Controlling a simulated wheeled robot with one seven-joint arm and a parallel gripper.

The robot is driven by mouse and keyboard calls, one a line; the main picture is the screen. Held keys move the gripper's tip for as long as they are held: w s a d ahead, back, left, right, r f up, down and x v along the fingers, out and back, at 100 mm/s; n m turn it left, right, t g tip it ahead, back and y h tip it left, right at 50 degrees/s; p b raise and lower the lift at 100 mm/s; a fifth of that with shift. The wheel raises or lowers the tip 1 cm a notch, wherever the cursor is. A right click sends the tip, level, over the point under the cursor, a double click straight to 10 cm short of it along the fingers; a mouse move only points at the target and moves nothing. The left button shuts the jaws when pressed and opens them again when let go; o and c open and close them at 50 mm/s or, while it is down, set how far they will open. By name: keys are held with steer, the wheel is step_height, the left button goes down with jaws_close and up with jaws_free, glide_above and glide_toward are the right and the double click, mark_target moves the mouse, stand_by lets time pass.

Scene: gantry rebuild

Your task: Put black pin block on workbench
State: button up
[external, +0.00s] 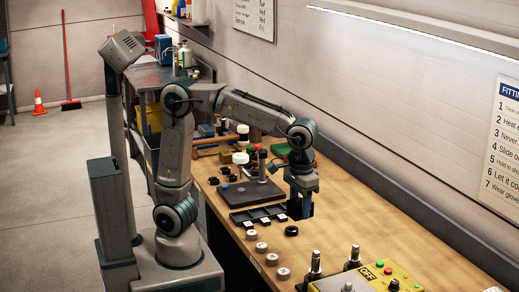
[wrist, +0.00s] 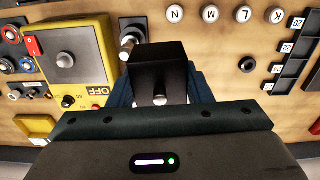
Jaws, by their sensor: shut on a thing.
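The black pin block (wrist: 157,62) sits between the two dark blue fingers of my gripper (wrist: 160,88) in the wrist view, with a short metal pin on its near face. My gripper (external: 300,200) is shut on it. In the external view the gripper points down over the wooden workbench (external: 385,225), right of the black compartment tray, and the block is a dark shape low between the fingers. I cannot tell whether the block touches the bench top.
A yellow control box (external: 375,277) with an OFF label and upright metal pegs (external: 315,263) stand at the front. Round lettered caps (external: 272,259) and a black ring (external: 291,231) lie near the black tray (external: 247,219). The bench right of the gripper is clear.

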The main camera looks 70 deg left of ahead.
steer(key=s, duration=0.3)
steer(key=p, duration=0.2)
glide_above(308, 266)
steer(key=shift+m, duration=0.4)
step_height(308, 266, down, 19)
steer(key=shift+r, duration=0.15)
steer(key=shift+f, duration=1.95)
steer(key=shift+f, duration=0.25)
steer(key=o, duration=1.2)
steer(key=shift+o, duration=0.2)
steer(key=shift+r, duration=0.1)
